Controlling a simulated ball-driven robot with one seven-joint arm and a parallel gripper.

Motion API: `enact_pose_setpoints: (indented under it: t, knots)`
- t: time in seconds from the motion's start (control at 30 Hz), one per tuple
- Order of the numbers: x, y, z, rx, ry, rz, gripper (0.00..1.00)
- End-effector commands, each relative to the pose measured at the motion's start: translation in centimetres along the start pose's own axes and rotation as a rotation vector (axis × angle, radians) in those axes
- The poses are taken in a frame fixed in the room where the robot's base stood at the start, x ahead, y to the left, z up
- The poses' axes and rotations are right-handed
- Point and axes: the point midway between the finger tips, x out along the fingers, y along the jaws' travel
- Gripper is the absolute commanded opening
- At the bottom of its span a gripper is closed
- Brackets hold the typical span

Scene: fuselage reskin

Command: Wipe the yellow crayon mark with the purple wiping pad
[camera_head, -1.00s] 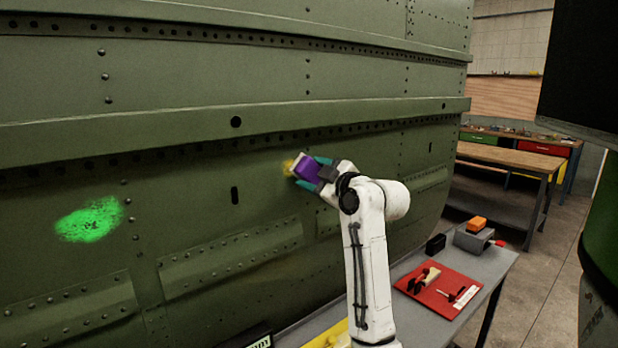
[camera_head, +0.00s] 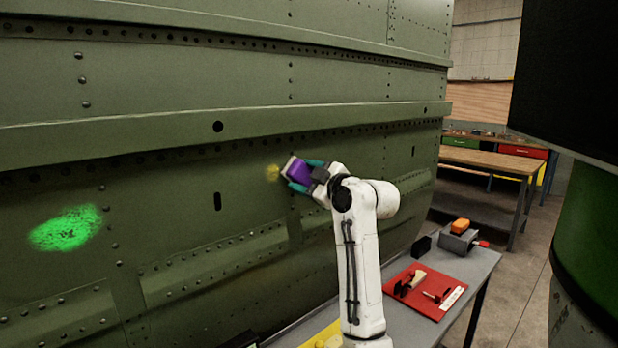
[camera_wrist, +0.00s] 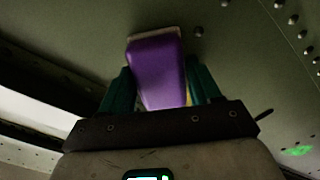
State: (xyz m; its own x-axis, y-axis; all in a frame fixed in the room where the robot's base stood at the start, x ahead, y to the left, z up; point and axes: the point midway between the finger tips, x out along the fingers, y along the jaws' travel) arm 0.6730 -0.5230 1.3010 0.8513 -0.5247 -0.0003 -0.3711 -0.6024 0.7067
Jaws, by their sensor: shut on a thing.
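The purple wiping pad (camera_head: 299,171) has a pale face turned toward the green fuselage panel (camera_head: 170,265). My gripper (camera_head: 305,174) is shut on the pad; its teal fingers flank the purple body, which also shows in the wrist view (camera_wrist: 157,72). The yellow crayon mark (camera_head: 272,172) is a small faint smudge on the panel, just left of the pad. I cannot tell whether the pad touches the panel. In the wrist view a bit of yellow (camera_wrist: 189,94) shows between the pad and the right finger.
A bright green mark (camera_head: 66,228) is on the panel at the left. Below my arm, a grey table (camera_head: 470,262) holds a red mat (camera_head: 420,300) with tools and a grey block with an orange top (camera_head: 460,226). A wooden workbench (camera_head: 490,160) stands behind. A raised ledge (camera_head: 220,127) runs above the mark.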

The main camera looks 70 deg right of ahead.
Motion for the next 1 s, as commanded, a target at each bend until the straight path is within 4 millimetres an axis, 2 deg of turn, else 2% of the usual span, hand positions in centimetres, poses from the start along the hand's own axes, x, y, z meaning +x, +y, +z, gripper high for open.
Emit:
enact_pose_setpoints:
  t: [0.2,1.0]
  knots:
    - [0.0,-1.5,-1.4,0.001,0.005,-0.005,0.38]
    - [-0.2,-4.3,-4.3,0.001,0.002,-0.003,0.38]
